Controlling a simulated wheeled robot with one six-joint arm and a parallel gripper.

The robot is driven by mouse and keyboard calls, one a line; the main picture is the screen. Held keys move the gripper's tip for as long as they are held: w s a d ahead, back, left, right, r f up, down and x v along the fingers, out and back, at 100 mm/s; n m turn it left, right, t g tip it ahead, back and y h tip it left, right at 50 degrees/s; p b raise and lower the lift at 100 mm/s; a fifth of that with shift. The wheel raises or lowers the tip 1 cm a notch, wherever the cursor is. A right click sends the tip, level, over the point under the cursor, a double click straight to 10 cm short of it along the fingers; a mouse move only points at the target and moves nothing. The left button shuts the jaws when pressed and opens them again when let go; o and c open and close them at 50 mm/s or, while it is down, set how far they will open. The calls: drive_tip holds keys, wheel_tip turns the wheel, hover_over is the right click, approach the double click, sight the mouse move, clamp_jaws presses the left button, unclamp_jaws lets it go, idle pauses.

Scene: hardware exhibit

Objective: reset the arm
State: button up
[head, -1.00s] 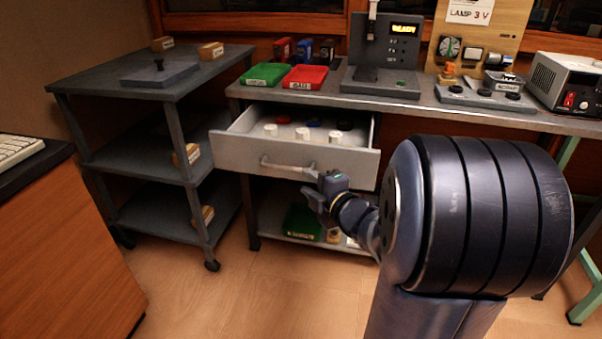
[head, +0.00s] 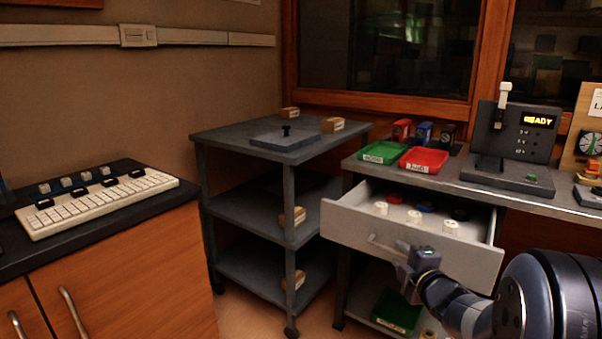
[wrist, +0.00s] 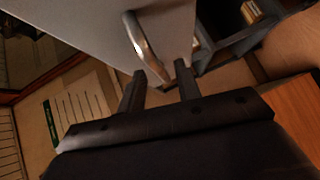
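The handle (wrist: 145,42) is just beyond the fingertips, against the pale drawer front (wrist: 85,25). I cannot tell whether the handle's near end lies between the tips. Nothing is seen clamped. The rest of my arm runs to the lower right of the head view.
The drawer holds white, blue and black round pieces. A green tray (head: 383,152) and a red tray (head: 424,160) sit on the bench above. A grey shelf cart (head: 225,133) stands left of the drawer. A counter with a keyboard (head: 100,203) is at far left.

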sight(399, 253)
drive_tip(key=x, duration=0.3)
drive_tip(key=shift+d, duration=0.1)
